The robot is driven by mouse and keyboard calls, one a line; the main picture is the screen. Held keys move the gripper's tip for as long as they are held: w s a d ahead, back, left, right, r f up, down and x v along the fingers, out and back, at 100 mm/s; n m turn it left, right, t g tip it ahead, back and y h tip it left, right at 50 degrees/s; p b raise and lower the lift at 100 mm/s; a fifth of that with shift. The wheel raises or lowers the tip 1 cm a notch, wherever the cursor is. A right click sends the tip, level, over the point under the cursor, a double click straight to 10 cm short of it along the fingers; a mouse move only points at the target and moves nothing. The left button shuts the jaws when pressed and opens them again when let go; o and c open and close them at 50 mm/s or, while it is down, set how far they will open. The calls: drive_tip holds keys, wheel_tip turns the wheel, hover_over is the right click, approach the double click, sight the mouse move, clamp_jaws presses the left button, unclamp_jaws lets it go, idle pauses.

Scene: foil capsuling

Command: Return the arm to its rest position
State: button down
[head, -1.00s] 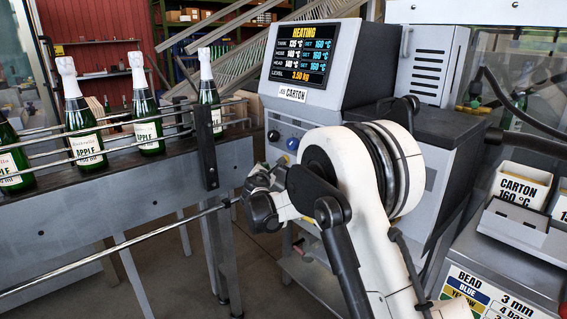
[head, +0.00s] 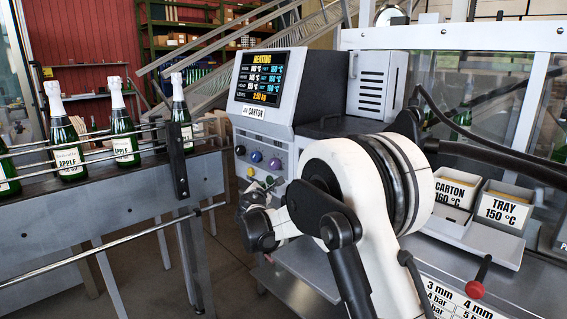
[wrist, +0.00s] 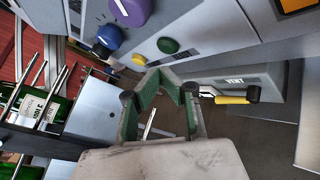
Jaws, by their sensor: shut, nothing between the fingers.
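My gripper (wrist: 164,74) shows in the wrist view with its two green-grey fingers closed together at the tips and nothing between them. It points toward the lower front of the grey control cabinet, apart from the knobs as far as I can tell. In the head view my white arm is folded in front of the cabinet (head: 330,110). The fingers cannot be made out clearly there.
Bottles (head: 123,130) stand on a railed conveyor (head: 110,205) at left. Wrist view shows a purple knob (wrist: 130,10), blue knob (wrist: 108,38) and yellow-handled lever (wrist: 232,98) near the fingers. CARTON (head: 455,192) and TRAY (head: 503,208) bins and a red-knobbed lever (head: 475,289) are at right.

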drive_tip(key=s+d+r+m+g+h+p, duration=0.1)
drive_tip(key=s+d+r+m+g+p, duration=0.1)
drive_tip(key=s+d+r+m, duration=0.75)
drive_tip(key=s+d+r+m+g+h+p, duration=0.1)
drive_tip(key=s+d+r+m+g+p, duration=0.35)
drive_tip(key=s+d, duration=0.9)
drive_tip(key=s+d+f+m+g+y+p, duration=0.1)
drive_tip(key=s+m, duration=0.5)
drive_tip(key=s, duration=1.1)
drive_tip(key=s+d+f+m+g+y+p, duration=0.1)
drive_tip(key=s+m, duration=0.6)
drive_tip(key=s, duration=1)
drive_tip(key=shift+d+f+y+p, duration=0.4)
drive_tip(key=shift+d+f+p, duration=0.25)
drive_tip(key=shift+d, duration=0.6)
